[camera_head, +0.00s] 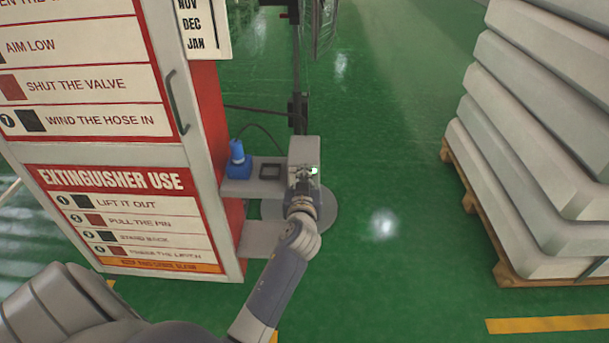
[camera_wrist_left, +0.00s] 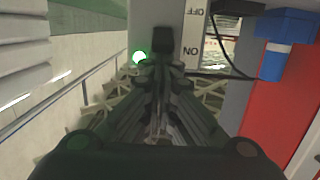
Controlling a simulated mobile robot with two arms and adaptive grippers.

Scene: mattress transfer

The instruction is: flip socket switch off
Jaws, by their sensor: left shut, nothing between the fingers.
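The grey socket box (camera_head: 305,148) stands on a post beside the red cabinet in the head view. My left gripper (camera_head: 304,178) is right in front of it, shut and empty. In the left wrist view the box's grey face (camera_wrist_left: 143,18) carries a white label (camera_wrist_left: 194,35) with ON and OFF, upside down. A dark block that looks like the switch (camera_wrist_left: 162,36) is beside the label, just beyond my left fingertips (camera_wrist_left: 160,66). I cannot tell whether they touch. A green light (camera_wrist_left: 139,57) glows by the fingers. My right gripper is not in view.
The extinguisher cabinet (camera_head: 208,120) is close on the left. Stacked mattresses (camera_head: 540,120) lie on a wooden pallet (camera_head: 484,215) at right. The green floor between is clear.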

